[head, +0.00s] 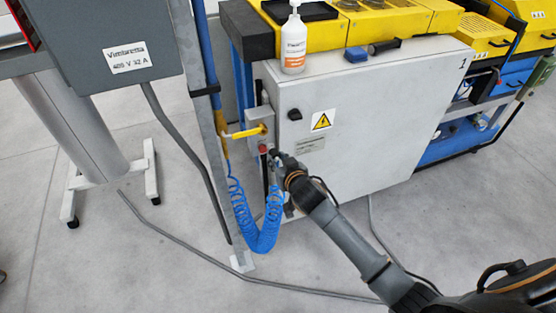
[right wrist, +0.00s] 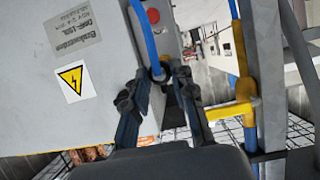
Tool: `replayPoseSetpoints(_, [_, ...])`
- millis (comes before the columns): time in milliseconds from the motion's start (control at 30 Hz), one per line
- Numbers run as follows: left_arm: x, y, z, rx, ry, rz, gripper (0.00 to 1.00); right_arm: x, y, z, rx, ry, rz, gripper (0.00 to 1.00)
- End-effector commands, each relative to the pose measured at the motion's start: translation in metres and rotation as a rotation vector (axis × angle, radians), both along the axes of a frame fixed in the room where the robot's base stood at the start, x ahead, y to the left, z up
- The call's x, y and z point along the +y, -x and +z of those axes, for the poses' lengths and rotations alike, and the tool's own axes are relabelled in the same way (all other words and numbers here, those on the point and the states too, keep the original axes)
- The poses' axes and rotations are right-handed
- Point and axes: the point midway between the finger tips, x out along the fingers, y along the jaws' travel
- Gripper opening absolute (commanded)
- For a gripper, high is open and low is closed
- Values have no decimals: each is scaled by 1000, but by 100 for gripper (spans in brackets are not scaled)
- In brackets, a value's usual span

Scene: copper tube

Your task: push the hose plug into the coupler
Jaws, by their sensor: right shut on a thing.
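My right gripper (head: 274,160) is at the left side of the grey cabinet, beside the small grey box with the red button. It is shut on the end of the blue coiled hose (head: 262,240). In the right wrist view the hose (right wrist: 148,35) runs from the top edge down between the fingers of the gripper (right wrist: 160,92). The plug itself is mostly hidden by the fingers and too small to make out. I cannot tell the coupler apart near the box, nor whether the plug touches it. My left gripper is not in view.
The grey cabinet (head: 350,130) stands close beside the gripper. A yellow pipe (head: 243,133) sticks out above, and a grey post (head: 209,120) stands to the left. A red button (head: 263,148) sits nearby. Grey cables cross the open floor (head: 130,265).

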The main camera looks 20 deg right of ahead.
Motion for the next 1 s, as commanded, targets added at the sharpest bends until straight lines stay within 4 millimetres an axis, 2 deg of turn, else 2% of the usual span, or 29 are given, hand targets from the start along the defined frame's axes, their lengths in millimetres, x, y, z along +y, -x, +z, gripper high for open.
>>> replayPoseSetpoints(267, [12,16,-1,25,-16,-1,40,-3,-5,-6,0,0,0,0])
replayPoseSetpoints(567, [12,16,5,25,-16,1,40,-3,-4,-3,0,-1,-1,0])
replayPoseSetpoints(1000, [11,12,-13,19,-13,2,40,-2,-43,-7,-1,2,0,0])
